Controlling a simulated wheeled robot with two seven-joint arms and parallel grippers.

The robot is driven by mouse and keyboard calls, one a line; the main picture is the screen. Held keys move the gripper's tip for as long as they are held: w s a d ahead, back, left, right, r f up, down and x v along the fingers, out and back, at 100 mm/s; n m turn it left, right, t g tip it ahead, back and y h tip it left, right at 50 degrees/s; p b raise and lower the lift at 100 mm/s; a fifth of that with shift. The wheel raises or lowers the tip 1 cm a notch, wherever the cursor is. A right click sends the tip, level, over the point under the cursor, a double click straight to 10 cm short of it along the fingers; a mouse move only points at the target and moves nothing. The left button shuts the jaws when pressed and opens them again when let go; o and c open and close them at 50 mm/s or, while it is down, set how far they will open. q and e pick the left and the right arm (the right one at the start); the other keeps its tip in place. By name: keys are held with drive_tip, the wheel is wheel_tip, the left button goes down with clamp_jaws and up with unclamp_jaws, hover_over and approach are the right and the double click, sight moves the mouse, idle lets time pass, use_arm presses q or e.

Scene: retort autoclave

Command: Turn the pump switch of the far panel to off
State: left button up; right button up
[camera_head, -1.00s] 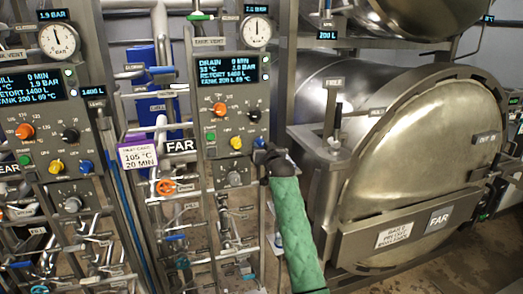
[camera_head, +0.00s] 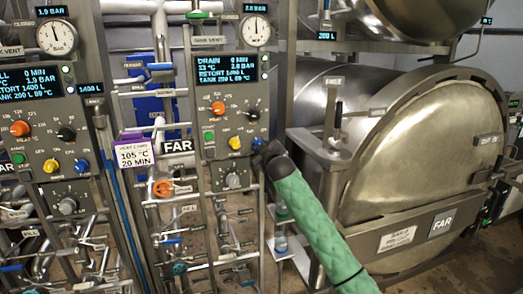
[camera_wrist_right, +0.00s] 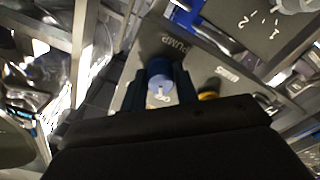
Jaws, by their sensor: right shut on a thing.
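The far panel (camera_head: 229,95) is a grey box with a lit screen, standing left of the big vessel marked FAR. Its pump switch is a blue knob (camera_head: 257,142) at the lower right of the panel, mostly hidden by my right gripper (camera_head: 267,151). In the right wrist view the blue knob (camera_wrist_right: 160,75) sits below the word PUMP, between the two dark fingers of my right gripper (camera_wrist_right: 160,88). The fingers are shut on it. I cannot tell which way the knob points. My left gripper is not in view.
A yellow knob (camera_head: 234,143) is just left of the pump switch; an orange knob (camera_head: 218,107) and a black knob (camera_head: 253,114) are above. The vessel door (camera_head: 415,155) is to the right. A similar near panel (camera_head: 50,125) is at the left.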

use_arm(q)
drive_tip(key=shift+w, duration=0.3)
use_arm(e)
drive_tip(key=shift+n, duration=0.5)
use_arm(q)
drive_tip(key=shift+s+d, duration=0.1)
use_arm(e)
drive_tip(key=o, duration=1)
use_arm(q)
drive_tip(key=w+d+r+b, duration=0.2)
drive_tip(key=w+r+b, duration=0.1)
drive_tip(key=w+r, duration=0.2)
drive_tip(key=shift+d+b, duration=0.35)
use_arm(e)
drive_tip(key=shift+v, duration=3.9)
